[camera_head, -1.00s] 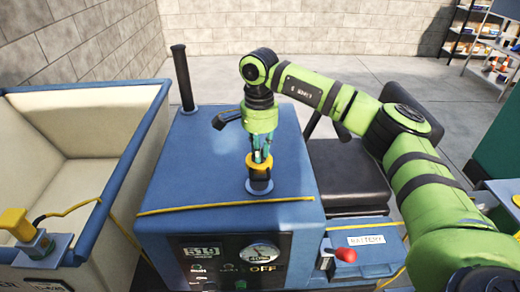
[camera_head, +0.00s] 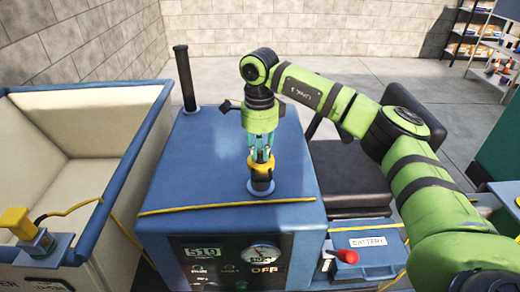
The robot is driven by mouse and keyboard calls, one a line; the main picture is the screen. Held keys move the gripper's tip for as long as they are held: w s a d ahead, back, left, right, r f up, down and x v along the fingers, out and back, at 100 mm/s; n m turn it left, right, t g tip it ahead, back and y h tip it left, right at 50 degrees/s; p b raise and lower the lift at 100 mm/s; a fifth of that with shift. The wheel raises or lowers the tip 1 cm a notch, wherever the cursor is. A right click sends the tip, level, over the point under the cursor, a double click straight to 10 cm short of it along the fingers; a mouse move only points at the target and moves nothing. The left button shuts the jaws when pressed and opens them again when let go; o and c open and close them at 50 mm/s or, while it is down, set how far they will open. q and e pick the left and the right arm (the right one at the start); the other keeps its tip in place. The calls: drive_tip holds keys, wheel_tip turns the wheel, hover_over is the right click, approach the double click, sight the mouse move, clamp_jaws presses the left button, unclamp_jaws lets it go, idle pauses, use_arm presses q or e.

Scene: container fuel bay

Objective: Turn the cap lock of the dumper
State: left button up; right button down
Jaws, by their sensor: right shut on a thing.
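The dumper's blue hood (camera_head: 190,170) fills the middle of the view. On it stands the cap lock (camera_head: 261,172), a yellow cap on a dark round neck. My right gripper (camera_head: 261,158) points straight down from above and is shut on the yellow cap. The fingers partly hide the top of the cap. The cap sits upright on its neck. My left gripper is not in view.
A blue-rimmed skip with a cream inside (camera_head: 75,125) stands at left. A black post (camera_head: 184,78) rises behind the hood. A black seat (camera_head: 347,170), a battery box (camera_head: 365,250) and a red knob (camera_head: 347,256) are at right. A gauge panel (camera_head: 235,262) is in front.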

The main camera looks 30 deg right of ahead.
sight(260, 152)
drive_tip(key=shift+m, duration=0.3)
drive_tip(key=c, duration=1.1)
unclamp_jaws()
drive_tip(key=shift+c, duration=0.2)
wheel_tip(260, 152, up, 12)
